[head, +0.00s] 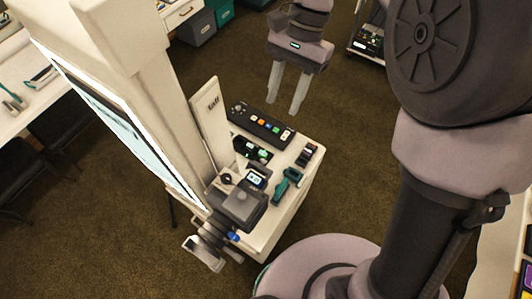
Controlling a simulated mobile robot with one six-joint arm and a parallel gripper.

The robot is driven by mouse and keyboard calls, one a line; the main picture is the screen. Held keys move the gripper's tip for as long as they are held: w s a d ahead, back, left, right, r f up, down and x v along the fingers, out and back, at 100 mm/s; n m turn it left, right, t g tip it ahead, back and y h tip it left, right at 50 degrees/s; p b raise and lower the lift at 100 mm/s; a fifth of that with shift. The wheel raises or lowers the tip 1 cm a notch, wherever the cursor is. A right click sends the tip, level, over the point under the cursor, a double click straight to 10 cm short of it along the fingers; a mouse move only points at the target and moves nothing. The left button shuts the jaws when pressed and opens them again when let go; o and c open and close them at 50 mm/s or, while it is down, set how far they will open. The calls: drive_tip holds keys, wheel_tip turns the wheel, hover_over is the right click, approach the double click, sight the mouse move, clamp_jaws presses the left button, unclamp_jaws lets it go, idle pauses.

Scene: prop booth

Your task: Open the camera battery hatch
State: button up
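A dark grey camera (243,208) sits at the near left end of a white counter (290,212), with its lens end toward the lower left. A small lit screen (256,179) shows at its far side and a small blue part (234,237) on its near side. I cannot make out the battery hatch or whether it is open or shut. My gripper (283,112) hangs at the top centre, well beyond the camera and apart from it. Its two pale fingers point down, spread with an empty gap between them.
A black control panel (262,127) with coloured buttons lies on the far part of the counter. A teal tool (286,183) and small dark items lie beside the camera. A white upright panel (209,118) and thick post stand left. Carpet is clear beyond the counter.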

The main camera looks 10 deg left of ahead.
sight(263, 160)
drive_tip(key=x, duration=0.5)
drive_tip(key=b+x, duration=0.1)
drive_tip(key=x, duration=0.4)
drive_tip(key=b+x, duration=0.1)
drive_tip(key=x, duration=0.4)
drive_tip(key=shift+s+a+f, duration=0.1)
drive_tip(key=shift+s+a, duration=0.05)
drive_tip(key=shift+a, duration=0.15)
drive_tip(key=shift+s+f, duration=0.25)
drive_tip(key=shift+f, duration=0.3)
clamp_jaws()
